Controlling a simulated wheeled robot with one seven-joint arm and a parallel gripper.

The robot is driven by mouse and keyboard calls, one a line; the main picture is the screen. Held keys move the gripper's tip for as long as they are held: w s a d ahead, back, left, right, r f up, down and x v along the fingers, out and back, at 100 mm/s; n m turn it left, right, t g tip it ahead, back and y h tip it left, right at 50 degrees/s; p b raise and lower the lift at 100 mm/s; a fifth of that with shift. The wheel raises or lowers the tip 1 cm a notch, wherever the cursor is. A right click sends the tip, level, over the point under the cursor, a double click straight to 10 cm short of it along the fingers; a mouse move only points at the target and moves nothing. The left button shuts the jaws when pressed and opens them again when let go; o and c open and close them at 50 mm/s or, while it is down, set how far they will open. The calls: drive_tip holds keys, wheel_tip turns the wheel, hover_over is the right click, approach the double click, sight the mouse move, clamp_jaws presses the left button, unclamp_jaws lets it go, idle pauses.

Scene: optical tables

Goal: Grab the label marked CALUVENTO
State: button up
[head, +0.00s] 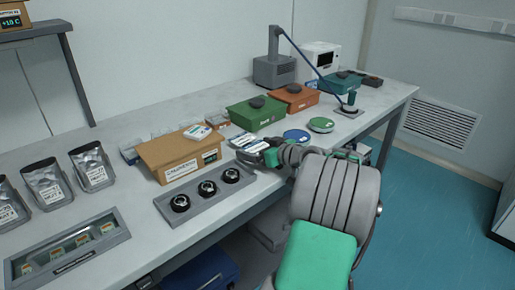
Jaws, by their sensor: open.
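A cardboard-brown box (165,150) stands on the table left of my gripper. It bears a white label (181,170) with dark print on its front, too small to read surely. A white and blue card (242,140) lies just left of my gripper, and a similar one (197,132) is at the box's back edge. I cannot read CALUVENTO on either card. My gripper (263,150) is open over the table's front part, close to the nearer card. My wrist hides part of its fingers, and I cannot tell whether they touch the card.
A grey tray with three black round pieces (207,188) lies in front of the box. Green (257,117) and orange (294,99) boxes stand behind my gripper. Blue (296,136) and green (321,125) discs lie to its right. Silver pouches (92,168) stand at left.

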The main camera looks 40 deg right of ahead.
drive_tip(key=shift+c, duration=0.4)
drive_tip(key=c, duration=1.3)
